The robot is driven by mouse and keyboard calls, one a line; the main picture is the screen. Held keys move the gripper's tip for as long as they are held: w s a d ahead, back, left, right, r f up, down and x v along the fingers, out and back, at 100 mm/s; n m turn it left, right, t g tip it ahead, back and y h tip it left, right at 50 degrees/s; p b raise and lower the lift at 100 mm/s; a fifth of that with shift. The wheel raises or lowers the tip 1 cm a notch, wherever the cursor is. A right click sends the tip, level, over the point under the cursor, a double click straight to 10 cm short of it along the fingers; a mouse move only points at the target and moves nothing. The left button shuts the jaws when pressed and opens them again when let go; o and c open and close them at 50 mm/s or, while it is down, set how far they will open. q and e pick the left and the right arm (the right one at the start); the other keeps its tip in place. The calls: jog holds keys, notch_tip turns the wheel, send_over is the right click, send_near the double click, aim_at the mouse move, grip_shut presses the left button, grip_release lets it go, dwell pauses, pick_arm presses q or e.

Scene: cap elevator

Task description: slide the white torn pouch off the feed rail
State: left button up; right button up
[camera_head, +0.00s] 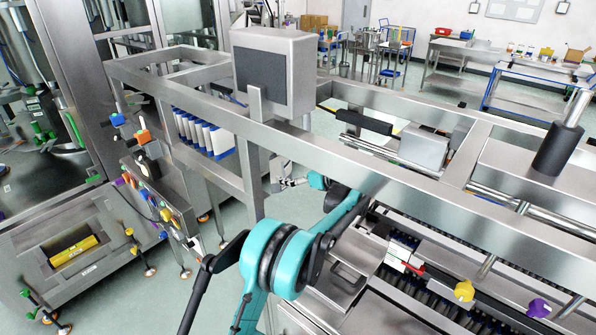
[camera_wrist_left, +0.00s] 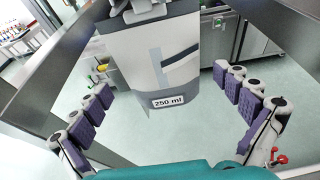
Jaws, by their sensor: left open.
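In the left wrist view, a white and grey pouch (camera_wrist_left: 150,62) marked "250 ml" hangs upright from a grey metal fitting (camera_wrist_left: 145,10) at the top edge. My left gripper (camera_wrist_left: 162,80) is open, its purple-padded fingers on both sides of the pouch with visible gaps. I see no tear on the pouch face. In the head view, my left gripper (camera_head: 291,183) is small and partly hidden behind the steel frame and my teal arm. A pale grey patch there may be the pouch; I cannot tell. My right gripper is not in view.
Steel frame beams (camera_head: 370,188) cross above my left arm. A grey box with a dark screen (camera_head: 273,70) stands on the frame. A row of white and blue pouches (camera_head: 203,133) hangs at the left. Yellow (camera_head: 464,290) and purple (camera_head: 538,308) knobs sit at lower right.

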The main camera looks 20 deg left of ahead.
aim_at(285, 169)
pick_arm(q)
jog(key=x, duration=0.5)
jog(key=shift+a, duration=0.1)
jog(key=c, duration=0.8)
jog(key=shift+r, duration=0.2)
jog(key=shift+s+d+b, duration=0.15)
jog(key=shift+s+d, duration=0.3)
jog(key=shift+d, duration=0.75)
jog(key=shift+s+d+b, duration=0.15)
jog(key=shift+s+d, duration=0.25)
jog(key=shift+d, duration=0.85)
jog(key=shift+s+d+b, duration=0.15)
jog(key=shift+s+d, duration=0.3)
jog(key=shift+d, duration=0.75)
